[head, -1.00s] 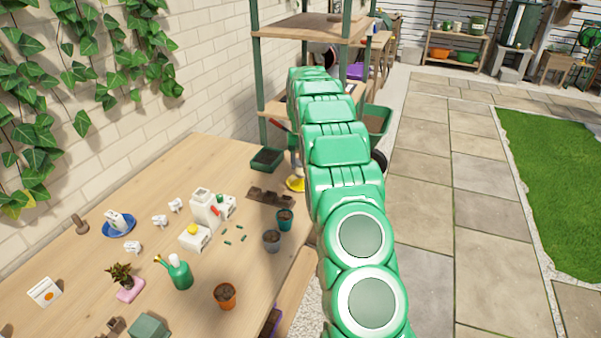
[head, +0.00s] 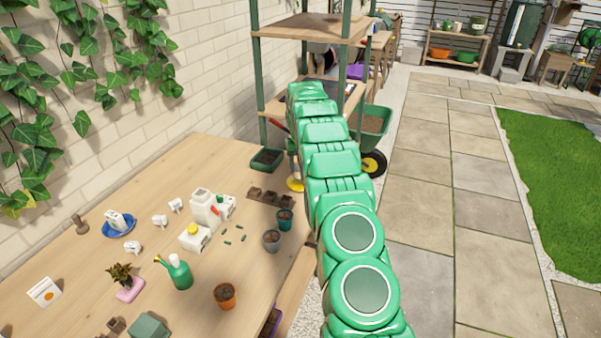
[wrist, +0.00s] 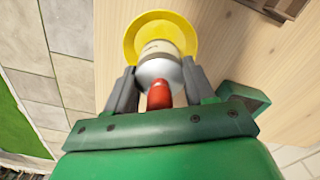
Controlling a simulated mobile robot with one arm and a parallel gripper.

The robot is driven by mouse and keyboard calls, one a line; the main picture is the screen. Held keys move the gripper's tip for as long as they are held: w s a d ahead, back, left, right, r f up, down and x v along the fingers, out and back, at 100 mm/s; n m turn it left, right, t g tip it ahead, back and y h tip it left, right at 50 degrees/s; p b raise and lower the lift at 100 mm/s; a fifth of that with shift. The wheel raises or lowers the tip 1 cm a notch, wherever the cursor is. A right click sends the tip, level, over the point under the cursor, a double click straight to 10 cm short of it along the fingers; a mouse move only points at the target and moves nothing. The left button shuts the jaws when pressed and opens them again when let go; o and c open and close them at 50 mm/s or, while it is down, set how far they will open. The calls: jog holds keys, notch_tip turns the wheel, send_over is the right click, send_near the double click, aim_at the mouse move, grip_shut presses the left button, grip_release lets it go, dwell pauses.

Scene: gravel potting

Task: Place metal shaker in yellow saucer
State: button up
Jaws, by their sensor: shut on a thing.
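In the wrist view my gripper (wrist: 158,72) is shut on the metal shaker (wrist: 160,68), a pale grey cylinder between its two dark fingers. A red part (wrist: 159,95) shows at the shaker's near end. The yellow saucer (wrist: 133,35) lies just beyond the shaker, whose far end overlaps it in the picture. I cannot tell whether the shaker touches the saucer. In the head view the yellow saucer (head: 295,185) shows at the table's far right edge, partly hidden by my green arm. My gripper is mostly hidden behind the arm there.
On the wooden table (head: 150,180), a green tray (head: 266,160), a brown seedling strip (head: 268,197) and a teal pot (head: 285,219) stand near the saucer. A shelf rack (head: 310,26) rises behind. A green wheelbarrow (head: 376,119) stands on the paving to the right.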

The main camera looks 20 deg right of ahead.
jog(key=shift+f, duration=1.5)
jog(key=shift+f, duration=0.1)
jog(key=o, duration=1.2)
notch_tip(320, 180, up, 12)
jog(key=shift+r, duration=0.15)
jog(key=shift+a, duration=0.1)
